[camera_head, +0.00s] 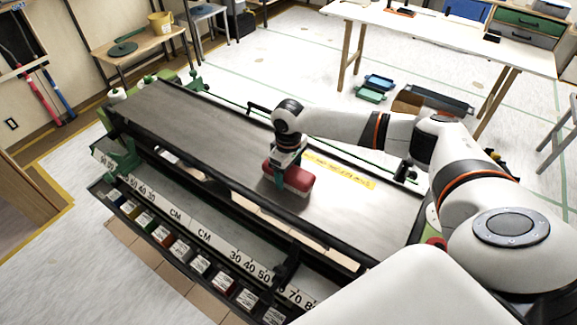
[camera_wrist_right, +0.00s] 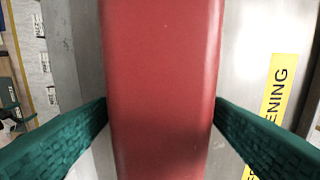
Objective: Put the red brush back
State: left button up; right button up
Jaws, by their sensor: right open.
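The red brush (camera_head: 297,180) lies on the grey top of the long pasting machine (camera_head: 215,135), near the middle of the head view. My right gripper (camera_head: 281,178) is down at the brush from above. In the right wrist view the red brush (camera_wrist_right: 163,60) runs from top to bottom through the middle. The green fingers of the open right gripper (camera_wrist_right: 162,108) stand on either side of it, very close to its sides. Whether they touch it I cannot tell. My left gripper is not in view.
A yellow label (camera_head: 340,170) is on the machine top right of the brush. A tray with several small compartments (camera_head: 180,250) runs along the machine's near side. A white table (camera_head: 440,30) stands at the back, with blue and green bins (camera_head: 372,88) on the floor before it.

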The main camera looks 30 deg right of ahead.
notch_tip(320, 180, up, 5)
jog(key=b, duration=0.4)
jog(key=shift+w, duration=0.15)
notch_tip(320, 180, up, 8)
jog(key=shift+f+b, duration=0.25)
jog(key=shift+b, duration=0.1)
